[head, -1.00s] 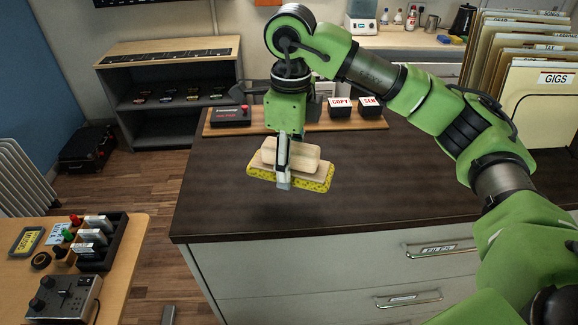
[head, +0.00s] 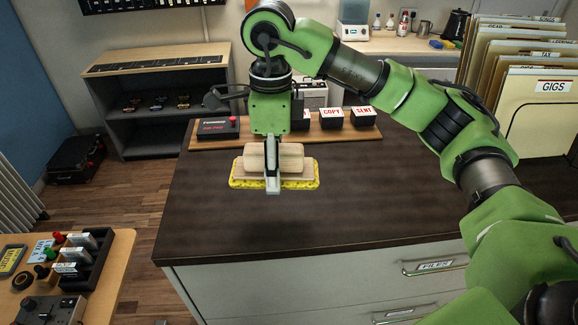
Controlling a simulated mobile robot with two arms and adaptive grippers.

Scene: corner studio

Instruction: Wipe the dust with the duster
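The duster (head: 297,165) is a pale wooden block with a yellow speckled pad underneath. It is over the back left part of the dark brown desk top (head: 340,205), in front of the wooden board. My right gripper (head: 273,186) points down and is shut on the duster's wooden handle, with a finger across its near side. The pad is level and close to the surface; I cannot tell whether it touches. No distinct dust patch can be made out on the desk top. My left gripper is out of view.
A wooden board (head: 201,143) with a red-and-black device (head: 214,127) and several stamp blocks (head: 333,117) lies along the desk's back edge. A file rack (head: 546,116) stands at the right. A lower wooden table (head: 122,243) is at the left. The desk's front is clear.

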